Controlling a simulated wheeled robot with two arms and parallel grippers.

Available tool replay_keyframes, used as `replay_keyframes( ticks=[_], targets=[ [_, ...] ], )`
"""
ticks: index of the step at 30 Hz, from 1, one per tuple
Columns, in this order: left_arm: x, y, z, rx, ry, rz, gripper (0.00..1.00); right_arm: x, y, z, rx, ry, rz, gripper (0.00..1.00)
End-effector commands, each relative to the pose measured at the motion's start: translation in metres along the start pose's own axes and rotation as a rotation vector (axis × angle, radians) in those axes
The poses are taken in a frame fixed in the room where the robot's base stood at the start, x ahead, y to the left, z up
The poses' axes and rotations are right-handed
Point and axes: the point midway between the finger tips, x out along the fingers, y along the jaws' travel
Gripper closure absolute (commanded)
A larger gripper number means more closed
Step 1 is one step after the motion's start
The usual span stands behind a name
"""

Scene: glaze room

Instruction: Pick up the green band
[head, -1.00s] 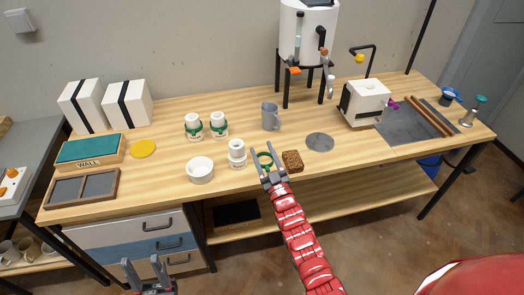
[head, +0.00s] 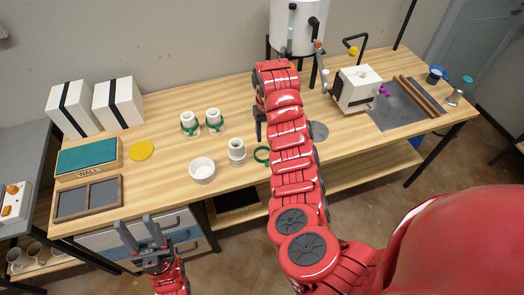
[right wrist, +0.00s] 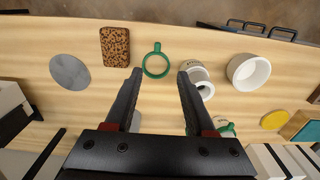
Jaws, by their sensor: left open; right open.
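The green band (head: 256,157) lies flat on the table, right of a bare white jar (head: 237,152). In the right wrist view the band (right wrist: 168,66) is a ring with a small tab, just beyond and between the open fingertips of my right gripper (right wrist: 160,73). Nothing is between those fingers, and the gripper appears to hang above the band. My left gripper (head: 142,233) is open and empty in front of the table, by the drawers.
Two white jars (head: 189,124) with green bands stand behind the bare jar. A white bowl (head: 202,171) is to its left. A brown sponge block (right wrist: 115,46) and a grey disc (right wrist: 69,72) flank the band's other side. A white machine (head: 357,88) stands further right.

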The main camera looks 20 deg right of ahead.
Motion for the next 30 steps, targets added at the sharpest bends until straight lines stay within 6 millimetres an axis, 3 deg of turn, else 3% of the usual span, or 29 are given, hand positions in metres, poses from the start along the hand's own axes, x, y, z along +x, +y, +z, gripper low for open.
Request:
replay_keyframes(
  ticks=[5,18,20,30],
  targets=[
    [-0.006,0.000,0.001,0.000,0.000,0.000,0.50,0.019,0.001,0.003,0.001,-0.013,-0.003,0.45],
    [-0.050,0.003,0.008,0.000,0.000,0.000,0.50,0.106,0.000,0.003,0.002,-0.008,-0.005,0.45],
    [-0.035,0.002,0.006,0.000,-0.001,0.000,0.50,0.105,-0.001,0.004,0.001,-0.015,-0.004,0.45],
    [-0.024,0.001,0.004,0.000,0.000,0.000,0.50,0.126,0.001,0.002,0.001,-0.009,-0.003,0.45]
  ],
)
